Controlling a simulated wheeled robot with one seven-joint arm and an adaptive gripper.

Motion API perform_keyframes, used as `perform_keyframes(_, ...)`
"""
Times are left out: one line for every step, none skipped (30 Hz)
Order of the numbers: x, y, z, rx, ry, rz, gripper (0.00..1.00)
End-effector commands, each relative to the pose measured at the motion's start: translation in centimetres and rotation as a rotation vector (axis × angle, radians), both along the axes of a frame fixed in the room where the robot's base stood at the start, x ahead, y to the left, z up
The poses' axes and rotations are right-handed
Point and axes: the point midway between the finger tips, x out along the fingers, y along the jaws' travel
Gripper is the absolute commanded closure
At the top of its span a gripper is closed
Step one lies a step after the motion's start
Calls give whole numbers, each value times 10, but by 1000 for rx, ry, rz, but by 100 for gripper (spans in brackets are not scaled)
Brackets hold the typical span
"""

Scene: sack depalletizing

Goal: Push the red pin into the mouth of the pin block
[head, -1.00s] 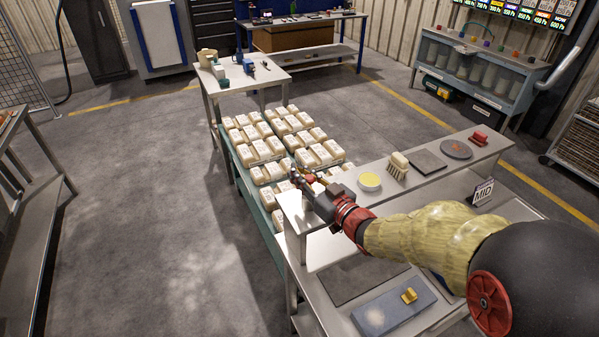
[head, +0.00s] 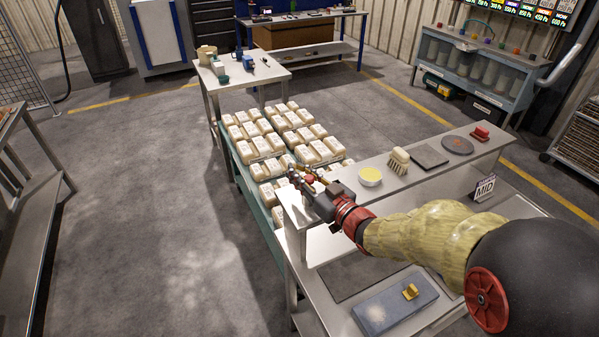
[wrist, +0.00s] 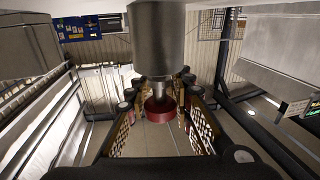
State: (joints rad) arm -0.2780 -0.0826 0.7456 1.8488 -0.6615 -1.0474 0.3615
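My gripper (head: 306,177) is at the far left corner of the raised steel shelf, with sacks behind it. In the wrist view my gripper (wrist: 160,122) has its two dark fingers with patterned pads spread apart. A red round piece (wrist: 160,108), possibly the red pin's head, sits between them on a thin metal shaft. The shaft meets a large grey cylinder (wrist: 160,40). Gaps show between the red piece and both pads. A small red spot (head: 309,179) shows between the fingers in the head view. I cannot make out the pin block or its mouth for sure.
Pale sacks (head: 268,168) fill the pallet beyond. Floor at the left is clear.

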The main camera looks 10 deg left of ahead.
Motion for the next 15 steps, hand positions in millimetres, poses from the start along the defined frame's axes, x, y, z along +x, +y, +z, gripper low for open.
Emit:
perform_keyframes(0, 0, 0, 0, 0, 0, 74)
perform_keyframes(0, 0, 0, 0, 0, 0, 72)
perform_keyframes(0, 0, 0, 0, 0, 0, 70)
perform_keyframes(0, 0, 0, 0, 0, 0, 68)
perform_keyframes(0, 0, 0, 0, 0, 0, 66)
perform_keyframes(0, 0, 0, 0, 0, 0, 64)
perform_keyframes(0, 0, 0, 0, 0, 0, 63)
perform_keyframes(0, 0, 0, 0, 0, 0, 61)
perform_keyframes(0, 0, 0, 0, 0, 0, 60)
perform_keyframes(0, 0, 0, 0, 0, 0, 60)
perform_keyframes(0, 0, 0, 0, 0, 0, 60)
perform_keyframes(0, 0, 0, 0, 0, 0, 60)
perform_keyframes(0, 0, 0, 0, 0, 0, 60)
perform_keyframes(0, 0, 0, 0, 0, 0, 60)
perform_keyframes(0, 0, 0, 0, 0, 0, 60)
